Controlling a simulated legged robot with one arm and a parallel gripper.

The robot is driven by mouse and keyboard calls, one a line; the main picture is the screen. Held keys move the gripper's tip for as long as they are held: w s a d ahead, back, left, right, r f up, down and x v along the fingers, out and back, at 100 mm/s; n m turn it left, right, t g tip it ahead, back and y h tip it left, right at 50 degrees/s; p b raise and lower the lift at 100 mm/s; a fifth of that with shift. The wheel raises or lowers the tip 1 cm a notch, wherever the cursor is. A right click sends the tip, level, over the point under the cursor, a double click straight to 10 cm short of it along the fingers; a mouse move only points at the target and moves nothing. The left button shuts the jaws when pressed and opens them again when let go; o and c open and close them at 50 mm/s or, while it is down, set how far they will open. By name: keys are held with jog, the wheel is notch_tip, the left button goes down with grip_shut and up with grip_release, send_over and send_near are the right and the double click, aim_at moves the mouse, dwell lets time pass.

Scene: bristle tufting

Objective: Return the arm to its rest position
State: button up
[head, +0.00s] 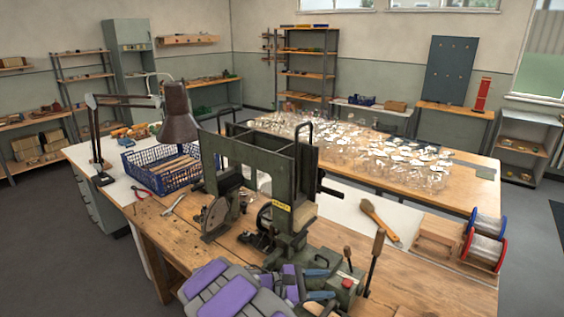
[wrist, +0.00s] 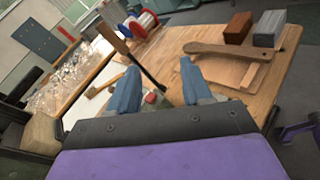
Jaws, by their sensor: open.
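My gripper (head: 318,284) is low in the middle of the head view, just in front of the green tufting machine (head: 262,170). Its two blue fingers are spread apart. My arm, grey and purple, is folded at the bottom of the head view, near the bench's front edge. From these views I cannot tell how far the fingers are from the machine's levers.
Wooden-handled levers (head: 375,250) stand right of my gripper. The wooden bench (head: 440,285) also bears a wooden brush (head: 380,220), wire spools (head: 485,240), a blue crate (head: 160,168) and a lamp (head: 177,115). Clear glassware (head: 400,160) covers the table behind. Floor shows at left.

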jog(key=s+d+r+m+g+y, duration=0.35)
jog(key=s+d+m, duration=0.2)
jog(key=s, duration=0.35)
jog(key=s+d+r+m+g+y, duration=0.3)
jog(key=s+d+r+m, duration=0.1)
jog(key=s+d, duration=0.4)
jog(key=s+a+m+t+y, duration=0.1)
jog(key=s+a+m+y, duration=0.2)
jog(key=s, duration=0.7)
jog(key=s+a+m+y, duration=0.3)
jog(key=s+a+y, duration=0.3)
jog(key=s, duration=0.5)
jog(key=shift+a+m+t, duration=0.35)
